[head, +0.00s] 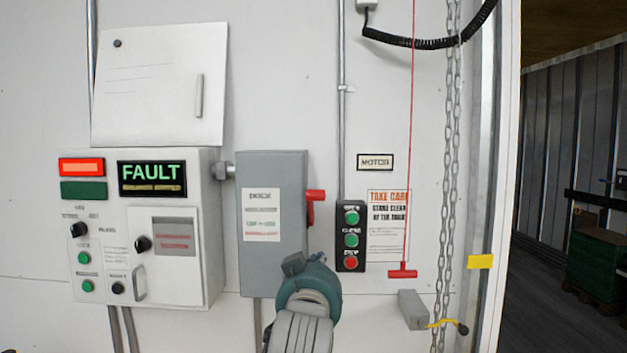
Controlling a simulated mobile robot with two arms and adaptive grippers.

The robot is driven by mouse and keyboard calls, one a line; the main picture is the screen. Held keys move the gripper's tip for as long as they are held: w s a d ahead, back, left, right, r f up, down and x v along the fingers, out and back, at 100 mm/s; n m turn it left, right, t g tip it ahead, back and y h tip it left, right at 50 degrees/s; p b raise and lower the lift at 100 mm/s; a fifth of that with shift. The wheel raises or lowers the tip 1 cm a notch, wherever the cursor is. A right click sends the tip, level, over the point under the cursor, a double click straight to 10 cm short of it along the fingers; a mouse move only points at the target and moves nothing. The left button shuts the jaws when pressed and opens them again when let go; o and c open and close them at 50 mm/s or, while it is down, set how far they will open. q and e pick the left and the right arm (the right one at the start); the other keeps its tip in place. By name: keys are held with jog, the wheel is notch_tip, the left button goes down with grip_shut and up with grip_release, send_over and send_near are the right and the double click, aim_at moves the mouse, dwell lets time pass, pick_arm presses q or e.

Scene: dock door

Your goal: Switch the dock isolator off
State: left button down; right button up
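The dock isolator (272,216) is a grey wall box with a white label on its front. Its red handle (314,196) sticks out on the box's right side, at about mid-height. My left gripper (305,263) comes up from below, in front of the box's lower right corner and below the handle. I see it from behind, and dark finger parts show at its top. Its body hides most of its fingers, so its opening cannot be told. It appears apart from the red handle. My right gripper is out of view.
A control panel (212,250) showing FAULT stands left of the isolator, under a white cabinet (160,85). A push-button station (351,218), a red pull cord (410,150) and hanging chains (449,170) are to the right. The doorway opens at far right.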

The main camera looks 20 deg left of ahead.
pick_arm(q)
jog(key=s+r+n+t+y, duration=0.1)
jog(key=s+r+t, duration=0.1)
jog(key=r, duration=1.4)
jog(key=shift+s+r+n+t+y, duration=0.3)
jog(key=shift+s+r+y, duration=0.1)
jog(key=shift+s, duration=0.3)
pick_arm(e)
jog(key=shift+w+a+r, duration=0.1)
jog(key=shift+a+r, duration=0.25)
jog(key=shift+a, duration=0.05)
pick_arm(q)
jog(key=shift+w+p, duration=0.1)
jog(key=shift+p, duration=0.2)
notch_tip(320, 180, up, 3)
jog(key=p, duration=0.6)
send_over(313, 191)
jog(key=w, duration=0.1)
jog(key=shift+a, duration=0.2)
jog(key=f, duration=0.1)
jog(key=f+p, duration=0.1)
jog(key=f, duration=0.1)
jog(key=shift+s+d, duration=0.2)
jog(key=shift+s, duration=0.2)
jog(key=shift+s+d+f+p, duration=0.15)
jog(key=shift+s+f+p, duration=0.3)
jog(key=shift+f, duration=0.25)
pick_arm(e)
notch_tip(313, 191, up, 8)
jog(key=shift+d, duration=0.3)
